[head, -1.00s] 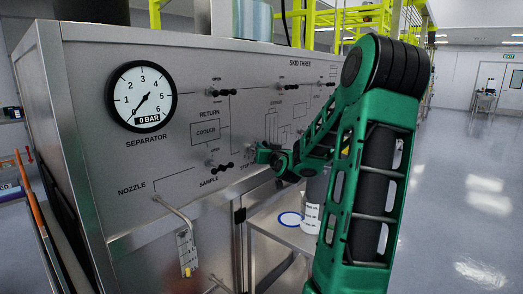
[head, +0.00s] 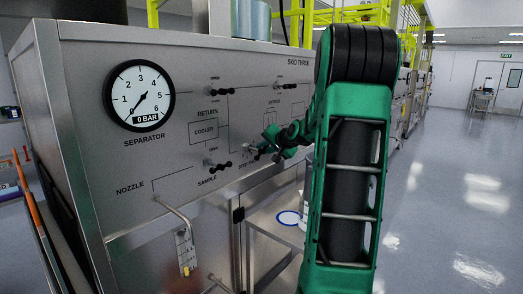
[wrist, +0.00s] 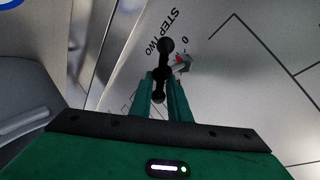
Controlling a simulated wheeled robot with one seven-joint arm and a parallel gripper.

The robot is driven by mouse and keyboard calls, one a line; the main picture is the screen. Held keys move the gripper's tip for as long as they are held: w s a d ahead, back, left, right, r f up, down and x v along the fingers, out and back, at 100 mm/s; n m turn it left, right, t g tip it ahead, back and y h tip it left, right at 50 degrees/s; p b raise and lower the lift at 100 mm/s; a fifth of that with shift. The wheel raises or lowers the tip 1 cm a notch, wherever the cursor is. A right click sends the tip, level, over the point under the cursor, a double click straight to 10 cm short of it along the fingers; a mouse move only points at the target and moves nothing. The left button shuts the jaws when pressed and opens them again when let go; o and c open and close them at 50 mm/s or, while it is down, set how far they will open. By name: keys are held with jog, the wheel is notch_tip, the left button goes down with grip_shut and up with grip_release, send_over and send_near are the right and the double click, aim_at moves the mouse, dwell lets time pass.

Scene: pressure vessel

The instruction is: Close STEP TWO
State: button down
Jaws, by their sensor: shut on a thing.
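The STEP TWO valve (wrist: 163,66) has a black bar handle with round ends, on the steel panel (wrist: 225,95) under its printed label in the wrist view. A small red-tipped pointer (wrist: 181,62) sits beside the handle, near a "0" mark. My gripper (wrist: 161,88) is shut on the handle, one green finger on each side of it. In the head view my gripper (head: 268,146) is at the panel, right of the partly hidden STEP label, and my arm covers much of the panel's right side.
The separator gauge (head: 139,96) reads about 0 bar. The SAMPLE valve handle (head: 218,165) is close to the left of my gripper, and the RETURN valve handle (head: 222,92) is above. A nozzle pipe (head: 176,211) sticks out lower left. Open floor (head: 450,190) lies to the right.

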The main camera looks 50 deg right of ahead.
jog(key=m+y, duration=0.2)
jog(key=f+m+y, duration=0.1)
jog(key=shift+d+g+y, duration=0.3)
jog(key=shift+d+g, duration=0.1)
dwell(0.6)
jog(key=c, duration=1.8)
grip_release()
jog(key=shift+f, duration=0.1)
jog(key=v, duration=1)
jog(key=shift+s+r, duration=0.2)
jog(key=shift+s, duration=0.1)
